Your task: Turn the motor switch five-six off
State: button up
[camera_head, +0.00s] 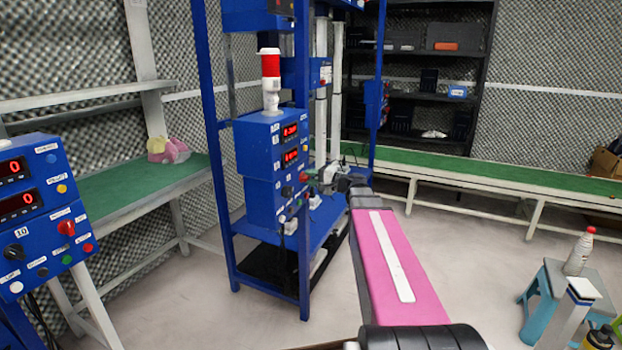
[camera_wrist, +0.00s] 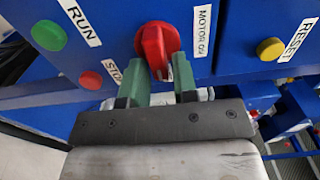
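The red rotary motor switch (camera_wrist: 157,45) sits on a blue panel in the wrist view. A label starting with MOTOR (camera_wrist: 202,30) is at its right; the end of the wording is not clear. In the head view my gripper (camera_head: 322,180) is at the blue control box (camera_head: 277,155), which has red displays; the switch there is mostly hidden and no number five-six is legible.
A green RUN button (camera_wrist: 48,35), a red STOP button (camera_wrist: 90,80) and a yellow RESET button (camera_wrist: 269,48) surround the switch. Another blue control box (camera_head: 40,205) with a red switch stands at the left. A stool (camera_head: 550,290) is at the right; the floor between is clear.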

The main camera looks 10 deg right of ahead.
jog(key=shift+o, duration=0.6)
jog(key=v, duration=1.1)
jog(key=s+a+f+n+g+h, duration=0.1)
jog(key=s+a+f+g+h, duration=0.25)
jog(key=f, duration=0.35)
jog(key=s+a+f+n+g+h, duration=0.2)
jog(key=s+a+f, duration=0.15)
jog(key=f, duration=0.45)
jog(key=s+a+f+n+g+h, duration=0.1)
jog(key=s+a+f+g+h, duration=0.25)
jog(key=f, duration=0.35)
jog(key=s+f+n+g+h, duration=0.1)
jog(key=s+f+n+h, duration=0.2)
jog(key=s+f+h, duration=0.2)
jog(key=shift+s+d+f+g+h, duration=0.3)
jog(key=shift+s+d+f, duration=0.2)
jog(key=shift+f, duration=0.4)
